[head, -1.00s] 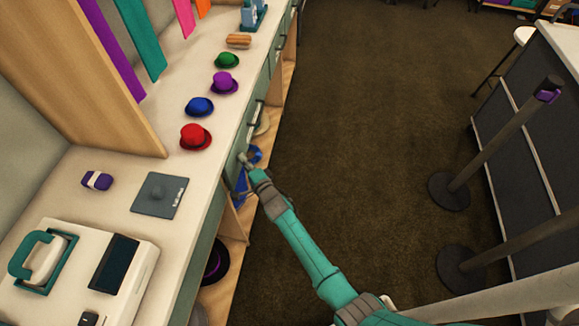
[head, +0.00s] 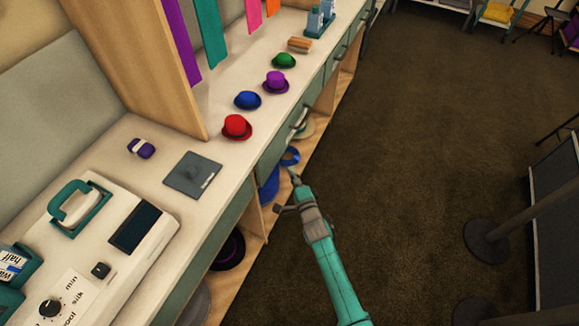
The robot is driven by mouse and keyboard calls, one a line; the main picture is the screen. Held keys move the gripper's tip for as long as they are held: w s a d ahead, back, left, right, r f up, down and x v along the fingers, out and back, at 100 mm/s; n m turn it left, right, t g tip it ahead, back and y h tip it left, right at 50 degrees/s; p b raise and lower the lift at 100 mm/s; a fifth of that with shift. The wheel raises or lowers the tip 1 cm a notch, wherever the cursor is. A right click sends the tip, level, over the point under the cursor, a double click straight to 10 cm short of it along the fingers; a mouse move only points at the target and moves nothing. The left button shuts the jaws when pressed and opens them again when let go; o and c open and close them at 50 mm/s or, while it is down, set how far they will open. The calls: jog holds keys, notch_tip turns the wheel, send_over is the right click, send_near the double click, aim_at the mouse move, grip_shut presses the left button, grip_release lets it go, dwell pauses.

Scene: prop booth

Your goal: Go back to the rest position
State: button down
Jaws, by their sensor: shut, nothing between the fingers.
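My teal arm (head: 335,270) reaches up from the bottom of the head view, in front of the counter. My gripper (head: 292,175) at its end is small in the picture and shut, with nothing held. It appears off the counter's front side, over the edge of the open lower shelf. A blue item (head: 269,186) on that shelf shows just left of it. I cannot tell the exact gap between them.
The white counter (head: 130,170) runs along the left, with red (head: 236,126), blue (head: 247,100), purple (head: 276,82) and green (head: 284,60) hats on top. Drawer handles (head: 298,117) stick out. Dark carpet (head: 420,130) is clear to the right. Post bases (head: 487,241) stand at right.

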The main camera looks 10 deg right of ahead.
jog(key=shift+s+d, duration=0.25)
jog(key=shift+s, duration=1.15)
jog(key=shift+s+d, duration=0.2)
jog(key=shift+s, duration=1.2)
jog(key=s+d+r+n+g+h, duration=0.15)
jog(key=s+n, duration=0.25)
jog(key=s, duration=1)
jog(key=s+d+r+n, duration=0.1)
jog(key=s+d+n, duration=0.25)
jog(key=s, duration=1.05)
jog(key=s+d+r+n+g+h, duration=0.1)
jog(key=s+r+n, duration=0.7)
jog(key=s+r, duration=0.8)
jog(key=shift+s+d+r+n, duration=0.15)
jog(key=shift+s+r+n, duration=0.15)
jog(key=shift+s, duration=0.85)
jog(key=shift+g, duration=0.25)
